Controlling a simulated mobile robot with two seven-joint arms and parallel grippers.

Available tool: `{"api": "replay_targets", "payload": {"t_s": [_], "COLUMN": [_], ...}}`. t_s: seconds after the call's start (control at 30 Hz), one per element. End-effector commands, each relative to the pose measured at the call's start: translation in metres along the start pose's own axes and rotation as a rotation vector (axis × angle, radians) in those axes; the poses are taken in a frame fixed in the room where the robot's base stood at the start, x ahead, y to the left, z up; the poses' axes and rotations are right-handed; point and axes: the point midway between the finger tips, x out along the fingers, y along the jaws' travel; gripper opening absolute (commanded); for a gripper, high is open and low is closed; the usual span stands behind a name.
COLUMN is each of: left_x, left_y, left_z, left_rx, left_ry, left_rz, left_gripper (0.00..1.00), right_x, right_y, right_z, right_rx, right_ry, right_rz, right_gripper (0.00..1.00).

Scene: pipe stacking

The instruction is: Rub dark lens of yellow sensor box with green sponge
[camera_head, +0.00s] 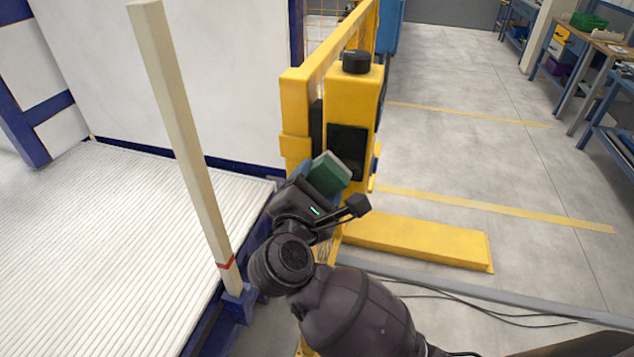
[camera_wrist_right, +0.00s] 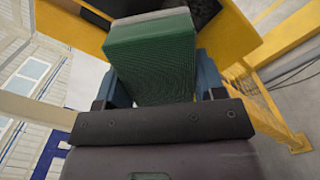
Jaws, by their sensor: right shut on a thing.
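The yellow sensor box (camera_head: 351,103) stands upright on a yellow post frame, with a black round cap on top. Its dark lens (camera_head: 347,150) is a black square panel on the face toward me. My right gripper (camera_head: 314,183) is shut on the green sponge (camera_head: 328,174), just below and left of the lens. The sponge has a pale grey far face, which overlaps the lens's lower left corner in the head view. In the right wrist view the sponge (camera_wrist_right: 152,55) sits between the fingers, with the dark panel behind it. I cannot tell whether they touch. My left gripper is not in view.
A cream post (camera_head: 185,135) with a red band stands left of my right arm, beside a white ribbed bed (camera_head: 110,240). A yellow base beam (camera_head: 420,243) lies on the floor to the right. Cables (camera_head: 480,307) lie nearby. Workbenches stand far right; the floor between is clear.

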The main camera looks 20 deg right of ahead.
Motion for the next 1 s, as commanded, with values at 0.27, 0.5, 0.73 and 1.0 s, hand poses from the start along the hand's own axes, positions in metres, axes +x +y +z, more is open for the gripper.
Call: {"api": "replay_targets", "payload": {"t_s": [0.27,0.5,0.73,1.0], "left_x": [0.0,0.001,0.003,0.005], "left_y": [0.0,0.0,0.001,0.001], "left_z": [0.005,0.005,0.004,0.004], "left_rx": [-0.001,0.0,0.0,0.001], "left_ry": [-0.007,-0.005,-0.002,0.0], "left_rz": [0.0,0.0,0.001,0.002], "left_gripper": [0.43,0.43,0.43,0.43], "right_x": [0.004,0.008,0.012,0.016], "right_y": [0.0,0.0,0.0,0.0], "right_z": [0.0,-0.001,-0.001,-0.001], "right_rx": [0.0,0.0,0.0,0.0], "right_ry": [0.0,0.0,-0.001,0.0], "right_rz": [0.0,0.001,0.0,0.0], "right_gripper": [0.44,0.44,0.44,0.44]}}
